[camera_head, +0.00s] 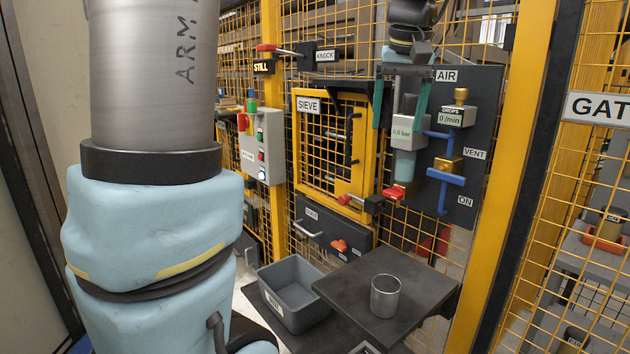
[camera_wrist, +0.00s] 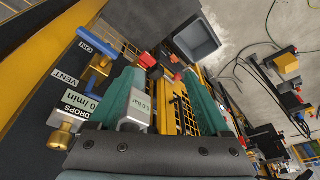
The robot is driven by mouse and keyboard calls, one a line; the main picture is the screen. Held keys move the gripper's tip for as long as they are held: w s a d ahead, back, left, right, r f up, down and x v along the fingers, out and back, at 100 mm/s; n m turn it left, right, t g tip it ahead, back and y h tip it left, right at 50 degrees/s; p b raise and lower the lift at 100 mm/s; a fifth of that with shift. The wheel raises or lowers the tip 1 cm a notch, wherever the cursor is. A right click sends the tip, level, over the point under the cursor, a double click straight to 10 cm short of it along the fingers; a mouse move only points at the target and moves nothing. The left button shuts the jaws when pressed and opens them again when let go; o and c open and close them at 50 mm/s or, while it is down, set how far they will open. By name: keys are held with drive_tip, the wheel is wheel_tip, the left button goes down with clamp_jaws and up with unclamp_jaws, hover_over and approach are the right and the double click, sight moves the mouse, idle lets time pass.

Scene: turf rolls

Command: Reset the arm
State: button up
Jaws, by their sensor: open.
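My gripper (camera_head: 398,122) hangs fingers-down in front of the AIR panel (camera_head: 480,110) in the head view. Its two teal fingers are spread apart, one on each side of the grey "0.0 bar" gauge unit (camera_head: 408,131) in the picture. In the wrist view my gripper (camera_wrist: 160,76) is open, and the gauge unit (camera_wrist: 137,106) shows near the left finger. I cannot tell whether a finger touches it. Nothing is clearly clamped between the fingers. My upper arm fills the left of the head view.
Blue valve handles (camera_head: 445,178) and a brass-topped drops unit (camera_head: 458,112) stick out right of my gripper. The yellow SIEVE door (camera_head: 370,150) is to the left. Below are a dark shelf (camera_head: 430,282) bearing a metal cup (camera_head: 385,296), and a grey bin (camera_head: 305,312).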

drive_tip(key=s+a+f+g, duration=0.1)
drive_tip(key=s+a+f, duration=0.3)
drive_tip(key=a+f, duration=0.7)
drive_tip(key=s+a+f, duration=0.4)
drive_tip(key=a+f, duration=0.7)
drive_tip(key=f, duration=0.3)
drive_tip(key=shift+s+n+g, duration=0.3)
drive_tip(key=shift+s+g, duration=0.1)
